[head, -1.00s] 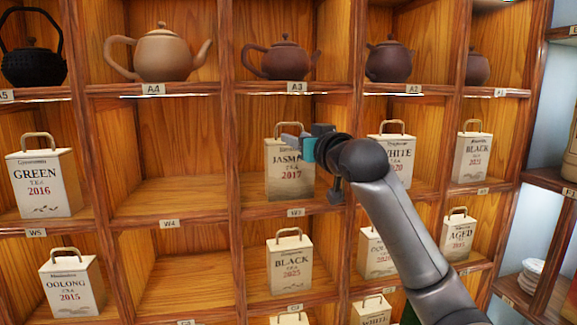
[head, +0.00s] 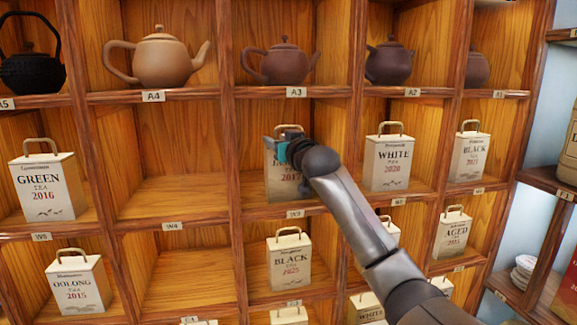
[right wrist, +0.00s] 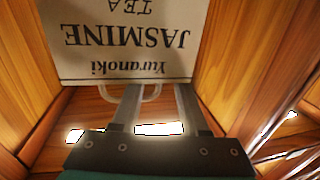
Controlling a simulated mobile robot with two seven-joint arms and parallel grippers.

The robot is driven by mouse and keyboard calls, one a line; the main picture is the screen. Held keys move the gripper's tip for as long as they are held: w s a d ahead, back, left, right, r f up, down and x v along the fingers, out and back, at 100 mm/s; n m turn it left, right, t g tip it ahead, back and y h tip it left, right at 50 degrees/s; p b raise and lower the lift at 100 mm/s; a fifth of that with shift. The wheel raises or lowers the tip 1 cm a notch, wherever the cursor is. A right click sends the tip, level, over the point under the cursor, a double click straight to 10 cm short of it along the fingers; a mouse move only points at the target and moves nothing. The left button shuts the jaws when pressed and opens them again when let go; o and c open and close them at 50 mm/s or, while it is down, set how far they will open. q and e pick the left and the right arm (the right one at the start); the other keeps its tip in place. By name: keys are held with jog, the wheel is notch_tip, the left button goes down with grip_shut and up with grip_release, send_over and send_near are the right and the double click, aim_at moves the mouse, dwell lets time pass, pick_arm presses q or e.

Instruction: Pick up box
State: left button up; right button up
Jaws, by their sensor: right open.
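The cream Jasmine 2017 tea box (head: 276,190) with its handle on top stands upright in the compartment labelled W3. My right gripper (head: 280,138) is at the top front of this box and hides part of its label and handle. In the right wrist view the box (right wrist: 125,35) appears upside down, with its handle loop (right wrist: 150,94) near the gripper. The right gripper's two fingers (right wrist: 159,92) are apart and reach towards the box top. One finger overlaps the handle in the picture; contact cannot be told. My left gripper is not in view.
Wooden partitions (head: 233,185) close in both sides of the compartment. The White 2020 box (head: 390,165) stands to the right, the Black 2025 box (head: 290,262) below, and a dark teapot (head: 283,65) above. The compartment labelled W4 (head: 165,190) is empty.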

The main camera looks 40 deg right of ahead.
jog(key=shift+x, duration=0.85)
grip_shut()
jog(key=shift+r, duration=0.1)
dwell(0.8)
